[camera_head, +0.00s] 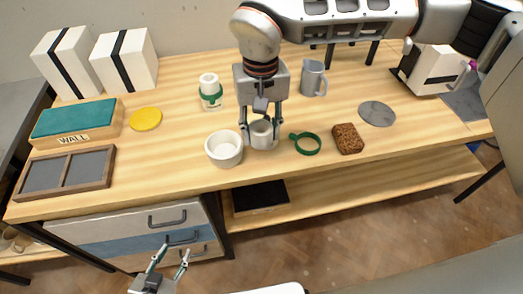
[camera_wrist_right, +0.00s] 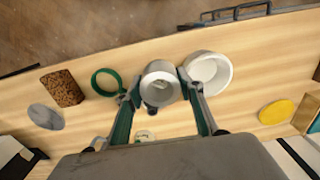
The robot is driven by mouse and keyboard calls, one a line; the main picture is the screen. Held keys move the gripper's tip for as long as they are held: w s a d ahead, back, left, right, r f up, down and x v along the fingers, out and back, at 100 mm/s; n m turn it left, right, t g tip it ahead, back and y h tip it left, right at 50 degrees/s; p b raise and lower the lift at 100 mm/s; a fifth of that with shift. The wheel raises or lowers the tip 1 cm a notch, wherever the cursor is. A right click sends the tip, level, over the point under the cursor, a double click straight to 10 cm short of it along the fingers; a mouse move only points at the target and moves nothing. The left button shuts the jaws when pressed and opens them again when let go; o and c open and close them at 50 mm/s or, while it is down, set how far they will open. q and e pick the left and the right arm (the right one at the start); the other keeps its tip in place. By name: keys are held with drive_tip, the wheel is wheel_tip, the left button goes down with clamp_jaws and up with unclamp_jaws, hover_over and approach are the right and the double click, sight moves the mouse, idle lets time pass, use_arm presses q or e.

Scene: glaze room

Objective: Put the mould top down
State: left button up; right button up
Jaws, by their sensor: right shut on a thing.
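My right gripper (camera_head: 262,124) is shut on a short pale grey hollow cylinder (camera_head: 262,136), which looks like the mould top. In the right wrist view the cylinder (camera_wrist_right: 160,84) sits between both fingers, its round opening showing. I cannot tell whether its base touches the table. A wider white round pot (camera_head: 224,151) stands close to its left in the head view; it also shows in the right wrist view (camera_wrist_right: 210,74). My left gripper (camera_head: 168,260) is open and empty, low in front of the table's drawers.
A green ring with a tab (camera_head: 307,144), a brown block (camera_head: 348,139) and a grey disc (camera_head: 377,114) lie to the right. A white cup with a green band (camera_head: 210,93) and a grey jug (camera_head: 313,79) stand behind. A yellow disc (camera_head: 145,119) lies left.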

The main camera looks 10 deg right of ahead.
sight(261, 161)
wheel_tip(261, 161, down, 8)
drive_tip(key=shift+f, duration=0.1)
idle(0.4)
drive_tip(key=o, duration=0.8)
drive_tip(key=shift+f, duration=0.1)
